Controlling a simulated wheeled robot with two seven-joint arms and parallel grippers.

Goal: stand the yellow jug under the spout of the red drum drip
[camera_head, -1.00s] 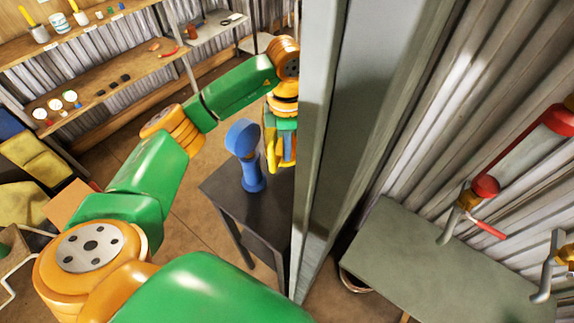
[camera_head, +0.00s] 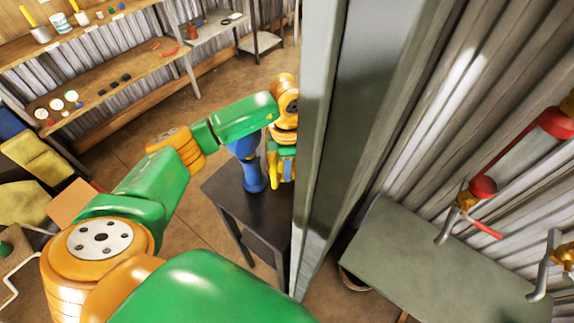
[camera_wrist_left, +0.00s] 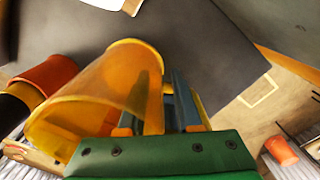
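The yellow jug (camera_wrist_left: 105,95) is a translucent vessel, close and tilted in the left wrist view. In the head view only thin yellow parts of it (camera_head: 288,168) show beside the post. My left gripper (camera_wrist_left: 172,100) appears shut on it, though the jug's wall covers part of the fingers. In the head view my left gripper (camera_head: 284,150) hangs over the dark table. At the right, a red-ended drum (camera_head: 483,188) has a tap with a grey spout (camera_head: 446,222) and a red lever, above a grey-green bench (camera_head: 430,260). My right gripper is not in view.
A tall grey post (camera_head: 325,150) stands between the dark table (camera_head: 232,205) and the bench. A blue upright object (camera_head: 253,177) stands on the table beside my gripper. Another spout (camera_head: 540,280) is at far right. The bench top is clear.

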